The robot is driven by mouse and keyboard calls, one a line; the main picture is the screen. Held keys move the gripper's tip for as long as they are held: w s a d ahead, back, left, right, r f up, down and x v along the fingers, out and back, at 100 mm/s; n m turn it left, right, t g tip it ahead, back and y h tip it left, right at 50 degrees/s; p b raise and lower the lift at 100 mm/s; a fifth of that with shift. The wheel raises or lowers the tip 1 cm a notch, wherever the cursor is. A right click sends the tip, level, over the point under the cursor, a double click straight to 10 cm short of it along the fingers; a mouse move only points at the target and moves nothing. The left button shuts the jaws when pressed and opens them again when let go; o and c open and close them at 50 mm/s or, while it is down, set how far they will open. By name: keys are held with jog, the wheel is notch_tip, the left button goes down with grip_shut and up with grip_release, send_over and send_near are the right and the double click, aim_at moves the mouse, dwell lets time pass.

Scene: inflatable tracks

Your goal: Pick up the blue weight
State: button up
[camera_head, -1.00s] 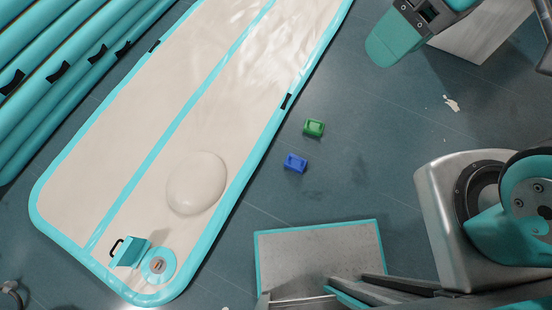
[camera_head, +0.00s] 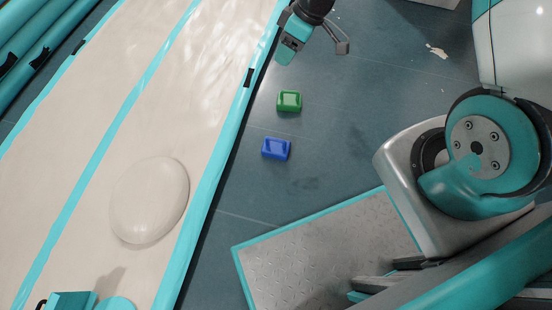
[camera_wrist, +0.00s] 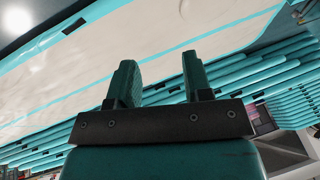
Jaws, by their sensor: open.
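The blue weight (camera_head: 276,149) is a small block with a recessed top, lying on the dark floor right of the inflatable track in the head view. A similar green weight (camera_head: 289,101) lies just beyond it. My gripper (camera_head: 288,52) is above them in the picture, near the track's edge and apart from both weights. In the wrist view my gripper (camera_wrist: 160,78) shows two fingers spread apart with nothing between them. Neither weight shows in the wrist view.
The white inflatable track (camera_head: 95,130) with teal edges fills the left side, with a pale dome (camera_head: 150,200) on it. A teal block (camera_head: 70,300) is at the bottom left. Rolled teal tubes (camera_head: 30,35) lie at the top left. Floor around the weights is clear.

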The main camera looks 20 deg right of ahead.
jog(key=b, duration=1)
send_near(276, 139)
jog(key=shift+n, duration=0.5)
jog(key=b+x, duration=0.1)
jog(key=b, duration=0.1)
jog(key=b+x, duration=0.4)
jog(key=b, duration=0.1)
jog(key=shift+d+f, duration=0.15)
jog(key=shift+d, duration=0.2)
jog(key=b+x, duration=0.5)
jog(key=x, duration=0.1)
jog(key=shift+a, duration=0.2)
jog(key=shift+r, duration=0.25)
grip_shut()
